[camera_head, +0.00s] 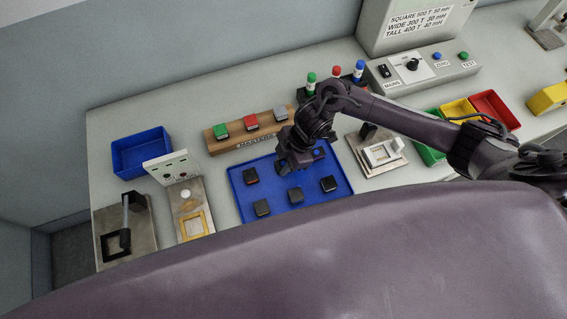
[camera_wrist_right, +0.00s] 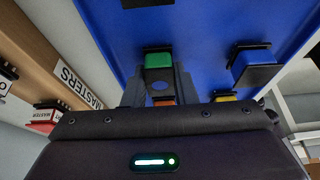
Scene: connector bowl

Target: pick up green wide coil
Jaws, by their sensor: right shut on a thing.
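The right gripper (camera_head: 283,164) is over the far part of the blue tray (camera_head: 241,202) in the head view. In the right wrist view, its fingers (camera_wrist_right: 159,76) are shut on a green coil (camera_wrist_right: 159,61) with a dark flange, one finger on each side. I cannot tell whether the coil is clear of the tray. The gripper hides this coil in the head view. My left gripper is not in view.
Several dark-topped coils stand around the tray, including one at left (camera_head: 250,175) and one at right (camera_head: 328,184). A blue coil (camera_wrist_right: 252,66) is near the gripper. The masters rack (camera_head: 240,136) stands behind; a blue bin (camera_head: 142,153) is at left.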

